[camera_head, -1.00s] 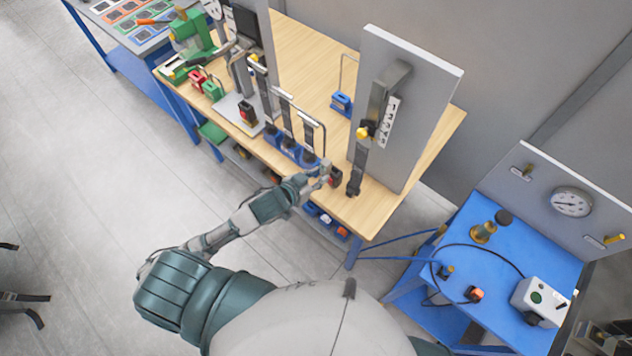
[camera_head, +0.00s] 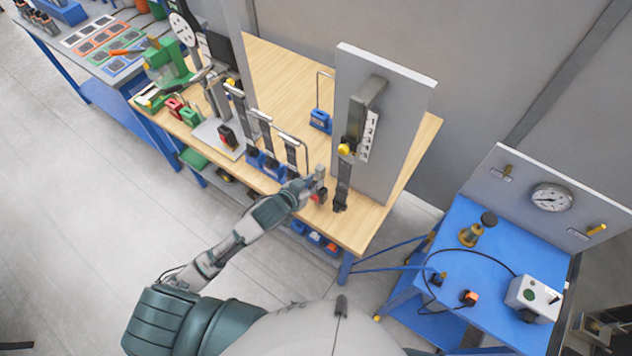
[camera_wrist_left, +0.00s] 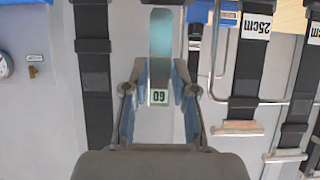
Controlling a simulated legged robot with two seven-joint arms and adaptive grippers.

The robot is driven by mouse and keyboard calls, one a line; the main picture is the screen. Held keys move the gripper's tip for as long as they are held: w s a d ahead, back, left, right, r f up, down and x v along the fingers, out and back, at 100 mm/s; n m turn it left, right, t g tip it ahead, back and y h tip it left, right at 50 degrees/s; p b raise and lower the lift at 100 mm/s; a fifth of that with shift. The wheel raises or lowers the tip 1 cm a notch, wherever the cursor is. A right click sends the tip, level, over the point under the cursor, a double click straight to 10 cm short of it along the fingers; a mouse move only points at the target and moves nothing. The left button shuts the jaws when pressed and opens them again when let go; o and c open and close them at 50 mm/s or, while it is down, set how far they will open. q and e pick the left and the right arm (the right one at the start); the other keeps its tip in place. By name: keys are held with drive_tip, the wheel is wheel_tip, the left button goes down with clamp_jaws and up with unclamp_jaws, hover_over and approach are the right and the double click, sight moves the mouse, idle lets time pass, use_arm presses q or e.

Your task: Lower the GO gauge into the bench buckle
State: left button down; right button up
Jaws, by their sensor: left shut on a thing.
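My left gripper (camera_head: 319,178) is over the front edge area of the wooden bench, just left of a hanging black strap. The buckle is not clear in the wrist view. My right gripper is out of view.
A grey upright panel (camera_head: 402,90) with the black strap (camera_head: 342,188) stands close on the right. A blue base with hanging straps (camera_head: 268,166) is close on the left. Another red-and-black buckle (camera_head: 227,138) stands farther left. A blue table (camera_head: 505,255) is at the right.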

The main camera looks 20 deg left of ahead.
use_arm(q)
drive_tip(key=shift+a, duration=0.5)
drive_tip(key=shift+d, duration=0.65)
drive_tip(key=shift+s+a, duration=0.1)
drive_tip(key=shift+a, duration=0.35)
drive_tip(key=shift+a+f, duration=0.1)
drive_tip(key=shift+a, duration=0.1)
drive_tip(key=shift+f+b, duration=0.5)
drive_tip(key=shift+f, duration=0.45)
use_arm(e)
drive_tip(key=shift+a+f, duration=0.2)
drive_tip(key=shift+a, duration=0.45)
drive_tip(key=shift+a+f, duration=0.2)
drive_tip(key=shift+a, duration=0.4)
